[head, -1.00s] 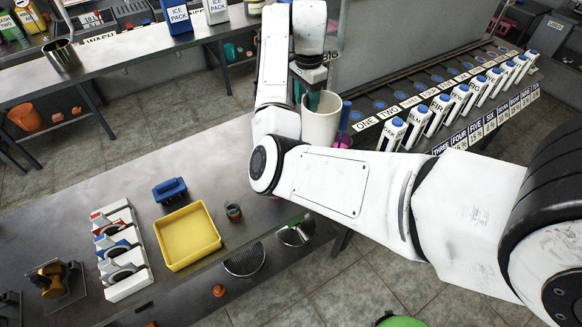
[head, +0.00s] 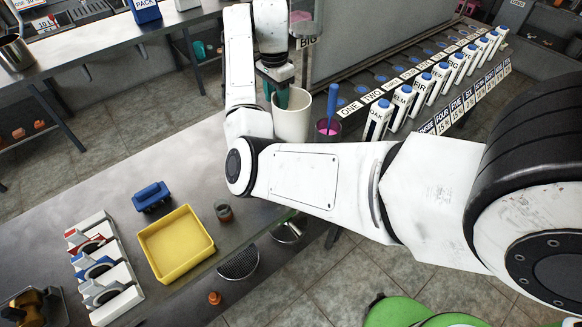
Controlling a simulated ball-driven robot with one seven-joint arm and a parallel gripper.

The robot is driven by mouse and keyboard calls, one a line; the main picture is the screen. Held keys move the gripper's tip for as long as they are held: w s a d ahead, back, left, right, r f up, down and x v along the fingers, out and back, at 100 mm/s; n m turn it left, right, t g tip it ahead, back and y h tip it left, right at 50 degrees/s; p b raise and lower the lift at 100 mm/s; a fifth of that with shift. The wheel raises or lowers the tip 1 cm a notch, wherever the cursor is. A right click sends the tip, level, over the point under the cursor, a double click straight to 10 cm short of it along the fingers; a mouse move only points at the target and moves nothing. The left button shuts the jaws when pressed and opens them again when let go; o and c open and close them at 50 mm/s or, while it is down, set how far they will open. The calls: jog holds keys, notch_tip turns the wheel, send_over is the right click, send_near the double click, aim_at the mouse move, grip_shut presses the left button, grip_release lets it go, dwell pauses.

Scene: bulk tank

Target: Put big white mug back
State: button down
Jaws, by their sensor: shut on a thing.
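The big white mug (head: 291,118) is upright near the top middle of the head view, at the far end of the steel counter. My gripper (head: 277,97) is at its left side, with a green finger against the mug's left edge. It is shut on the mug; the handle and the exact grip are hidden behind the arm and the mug. A label reading "BIG" (head: 307,41) shows just behind and above the mug. I cannot tell whether the mug's base touches a surface.
A purple cup (head: 327,130) with a blue stick stands just right of the mug. A row of white, blue-capped bottles (head: 405,108) stands on the right rack. A yellow tray (head: 176,244), a blue block (head: 151,196) and a small jar (head: 223,211) are on the counter (head: 120,165).

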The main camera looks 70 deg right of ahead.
notch_tip(320, 180, down, 12)
dwell(0.7)
jog(key=shift+f, duration=0.15)
jog(key=c, duration=0.5)
grip_release()
notch_tip(320, 180, up, 12)
jog(key=shift+r, duration=0.15)
